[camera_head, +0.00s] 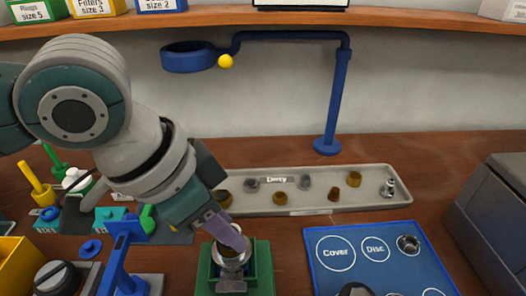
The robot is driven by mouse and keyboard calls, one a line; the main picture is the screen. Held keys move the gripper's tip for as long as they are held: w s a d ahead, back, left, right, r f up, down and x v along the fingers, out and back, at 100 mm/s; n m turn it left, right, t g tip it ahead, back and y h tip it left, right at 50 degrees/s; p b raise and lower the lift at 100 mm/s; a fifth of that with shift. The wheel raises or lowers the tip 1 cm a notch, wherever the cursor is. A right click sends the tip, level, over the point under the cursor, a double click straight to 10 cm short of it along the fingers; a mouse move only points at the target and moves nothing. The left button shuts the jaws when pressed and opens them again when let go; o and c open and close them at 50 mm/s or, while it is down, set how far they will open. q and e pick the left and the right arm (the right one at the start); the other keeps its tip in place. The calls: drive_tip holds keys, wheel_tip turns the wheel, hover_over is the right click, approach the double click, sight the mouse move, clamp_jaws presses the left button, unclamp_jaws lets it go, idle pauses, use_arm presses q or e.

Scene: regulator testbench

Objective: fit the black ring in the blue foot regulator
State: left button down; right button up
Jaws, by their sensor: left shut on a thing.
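My left gripper (230,238) reaches down from the left, its purple-grey fingers over a round metal part (232,262) in a green holder (262,268). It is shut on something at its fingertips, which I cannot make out. The fingers overlap the metal part's open top, which shows a brassy inside. Whether this part is the blue foot regulator I cannot tell. I cannot pick out the black ring for certain.
A grey tray (325,200) marked "Dirty" holds several small parts behind the holder. A blue mat (318,270) with labelled circles lies right. A blue stand (336,105) rises at the back, and a grey box (490,215) stands far right. Blue fixtures (120,262) stand left.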

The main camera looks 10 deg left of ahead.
use_arm(q)
drive_tip(key=shift+f, duration=0.45)
idle(0.3)
unclamp_jaws()
idle(0.8)
drive_tip(key=shift+r, duration=0.1)
wheel_tip(320, 180, up, 8)
drive_tip(key=p, duration=0.9)
idle(0.4)
idle(0.4)
